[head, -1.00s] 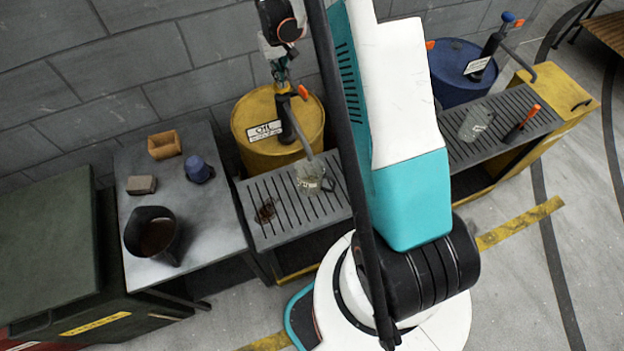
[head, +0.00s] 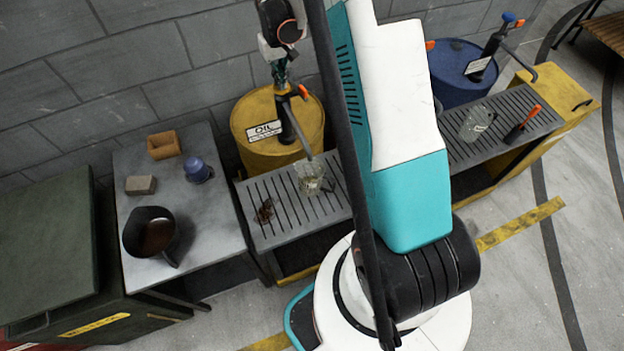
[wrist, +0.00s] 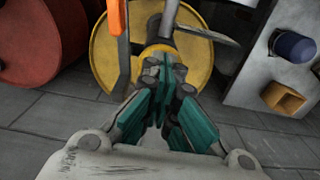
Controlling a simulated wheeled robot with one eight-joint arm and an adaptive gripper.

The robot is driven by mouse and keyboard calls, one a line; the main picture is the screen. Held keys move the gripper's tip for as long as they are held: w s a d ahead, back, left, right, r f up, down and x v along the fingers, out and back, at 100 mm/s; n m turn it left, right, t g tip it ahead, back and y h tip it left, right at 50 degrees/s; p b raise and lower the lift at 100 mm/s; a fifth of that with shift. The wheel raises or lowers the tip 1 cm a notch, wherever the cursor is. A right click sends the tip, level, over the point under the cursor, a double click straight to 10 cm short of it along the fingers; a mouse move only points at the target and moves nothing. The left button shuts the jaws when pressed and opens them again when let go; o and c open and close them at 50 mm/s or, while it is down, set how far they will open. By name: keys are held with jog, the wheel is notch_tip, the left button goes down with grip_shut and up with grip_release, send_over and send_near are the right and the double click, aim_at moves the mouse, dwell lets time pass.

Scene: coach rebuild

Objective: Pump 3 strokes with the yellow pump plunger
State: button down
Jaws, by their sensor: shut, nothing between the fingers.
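The yellow oil drum (head: 251,152) stands against the wall with a dark hand pump (head: 289,122) on top. In the wrist view the drum (wrist: 103,62) is straight ahead. The pump's yellow plunger top (wrist: 158,50) shows just beyond my fingertips, partly hidden by them. My gripper (wrist: 165,68) is shut and empty, right over the plunger; I cannot tell whether it touches. In the head view my gripper (head: 281,78) points down at the pump's top. The pump's spout (head: 305,145) slopes down over a clear jug (head: 310,184) on the slatted grate.
An orange-tipped lever (wrist: 118,40) rises beside the pump. A grey table (head: 205,228) at left holds a dark pot (head: 152,232), a blue item (head: 196,168) and two small blocks. A blue drum (head: 452,72) and another jug (head: 474,124) are at right.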

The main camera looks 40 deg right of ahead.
jog(key=shift+r+p, duration=1.6)
jog(key=shift+r, duration=1.95)
jog(key=shift+f, duration=0.15)
jog(key=shift+f+b, duration=2.65)
jog(key=shift+f, duration=0.5)
jog(key=shift+f+b, duration=0.35)
jog(key=shift+f, duration=0.1)
jog(key=shift+r, duration=0.1)
jog(key=shift+r+p, duration=1.9)
jog(key=shift+r, duration=1.75)
jog(key=shift+f, duration=0.2)
